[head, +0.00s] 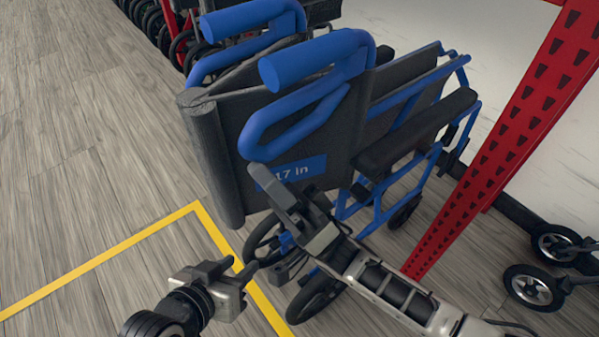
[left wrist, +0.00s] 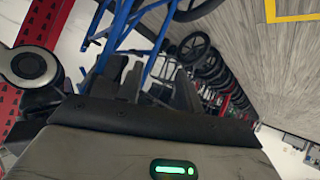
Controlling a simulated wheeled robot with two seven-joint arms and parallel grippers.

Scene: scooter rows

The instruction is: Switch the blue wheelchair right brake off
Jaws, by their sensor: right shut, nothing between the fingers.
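The blue wheelchair (head: 300,110), with dark fabric and a "17 in" label, stands upright, seen from behind and above in the head view. Its blue frame also shows in the left wrist view (left wrist: 145,25). I cannot pick out the right brake; my right arm covers part of the area near the rear wheel (head: 316,295). My right gripper (head: 275,187) is shut and empty, in front of the lower backrest in the picture; contact cannot be told. My left gripper (head: 240,268) is open and empty, left of the rear wheels, low over the floor.
A red perforated post (head: 500,130) rises close to the wheelchair's right side. Other wheels (head: 535,285) stand beyond it. More wheeled chairs (head: 175,30) line up at the back. Yellow tape (head: 120,250) marks the wooden floor, which is clear at left.

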